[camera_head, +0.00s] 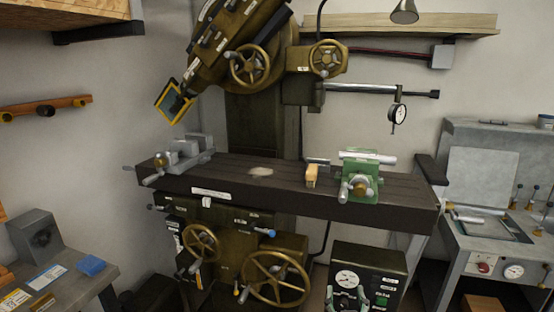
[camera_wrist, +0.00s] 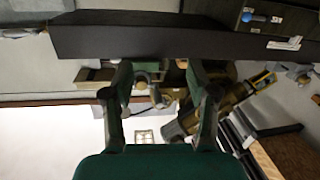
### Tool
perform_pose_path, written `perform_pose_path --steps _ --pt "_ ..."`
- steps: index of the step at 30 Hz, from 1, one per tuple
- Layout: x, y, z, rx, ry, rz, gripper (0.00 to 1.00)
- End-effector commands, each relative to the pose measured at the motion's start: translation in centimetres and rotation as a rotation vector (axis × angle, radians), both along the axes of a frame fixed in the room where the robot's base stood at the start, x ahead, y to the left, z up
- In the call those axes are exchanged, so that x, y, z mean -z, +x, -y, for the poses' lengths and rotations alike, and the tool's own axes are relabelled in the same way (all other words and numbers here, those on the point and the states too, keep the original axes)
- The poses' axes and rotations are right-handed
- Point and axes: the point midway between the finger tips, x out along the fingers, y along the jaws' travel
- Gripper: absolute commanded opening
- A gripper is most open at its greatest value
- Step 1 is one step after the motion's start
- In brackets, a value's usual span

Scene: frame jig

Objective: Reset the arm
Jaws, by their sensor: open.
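My gripper (camera_wrist: 160,75) shows in the wrist view with its two dark green fingers spread apart and nothing between them. In the head view, the fingertips of my gripper (camera_head: 347,294) show at the bottom edge, in front of a dark box with a round gauge. The rest of my arm is hidden below the picture. The wrist view is upside down and looks past the fingers toward the dark machine table (camera_wrist: 150,38). My gripper appears apart from everything around it.
The milling machine's long table (camera_head: 235,178) carries a grey vise (camera_head: 183,155), a green vise (camera_head: 358,175) and a wooden block (camera_head: 312,176). Brass handwheels (camera_head: 277,277) stick out below it. A gauge box (camera_head: 370,268) stands in front. Benches flank both sides.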

Motion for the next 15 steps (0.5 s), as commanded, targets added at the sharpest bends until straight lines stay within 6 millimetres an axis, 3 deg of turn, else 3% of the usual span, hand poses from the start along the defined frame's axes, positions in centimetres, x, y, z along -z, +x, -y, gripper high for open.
perform_pose_path --steps 1,6,15 --pt "1.9 -1.4 0.2 -0.012 -0.006 -0.017 0.58" --pt "6.4 -5.8 0.5 -0.058 -0.015 -0.045 0.58" --pt "12.5 -14.6 1.0 -0.123 -0.009 -0.091 0.58"
